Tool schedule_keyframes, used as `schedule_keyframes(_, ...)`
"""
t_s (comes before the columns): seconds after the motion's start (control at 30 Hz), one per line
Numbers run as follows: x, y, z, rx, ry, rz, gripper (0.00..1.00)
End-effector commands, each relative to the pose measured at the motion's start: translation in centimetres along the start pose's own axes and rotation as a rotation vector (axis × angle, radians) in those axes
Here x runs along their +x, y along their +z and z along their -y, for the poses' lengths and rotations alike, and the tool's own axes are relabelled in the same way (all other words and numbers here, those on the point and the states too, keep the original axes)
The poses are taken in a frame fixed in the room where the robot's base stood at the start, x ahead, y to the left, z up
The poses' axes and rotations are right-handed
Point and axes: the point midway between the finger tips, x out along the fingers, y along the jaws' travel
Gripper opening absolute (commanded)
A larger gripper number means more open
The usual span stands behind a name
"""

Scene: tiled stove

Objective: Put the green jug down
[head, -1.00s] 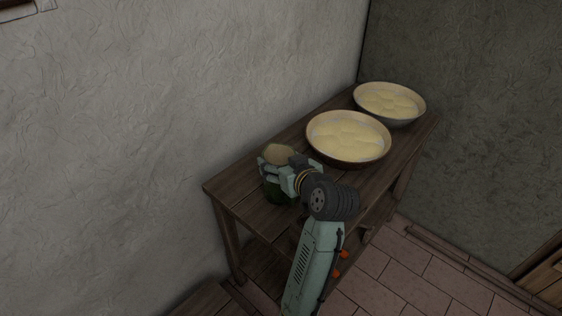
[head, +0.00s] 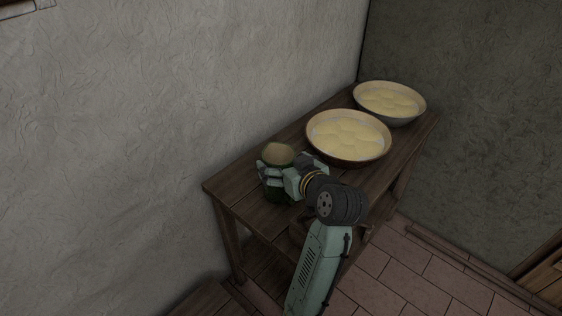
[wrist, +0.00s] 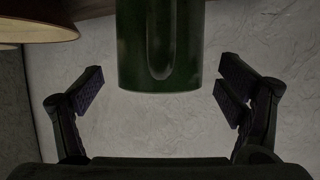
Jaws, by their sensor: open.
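The green jug (head: 279,154) stands upright on the near left end of the wooden table (head: 228,190), its tan top facing up. My gripper (head: 275,174) is open at the jug's side, in front of it, and partly hides its body. In the wrist view, which shows the scene upside down, the jug's dark green body (wrist: 160,45) is at the top middle. My two fingers (wrist: 160,92) are spread apart on either side, with clear gaps to the jug. The jug's base is out of the wrist view.
A rough plaster wall (head: 150,110) runs behind the table. Tiled floor (head: 400,262) lies at the right.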

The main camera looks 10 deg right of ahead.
Motion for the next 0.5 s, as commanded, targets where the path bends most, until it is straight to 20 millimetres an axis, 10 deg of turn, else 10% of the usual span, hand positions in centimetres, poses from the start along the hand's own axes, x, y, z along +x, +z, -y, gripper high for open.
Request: schedule_keyframes(0.5,-9.2,-0.1,-0.1,0.000,0.002,-0.001,0.88)
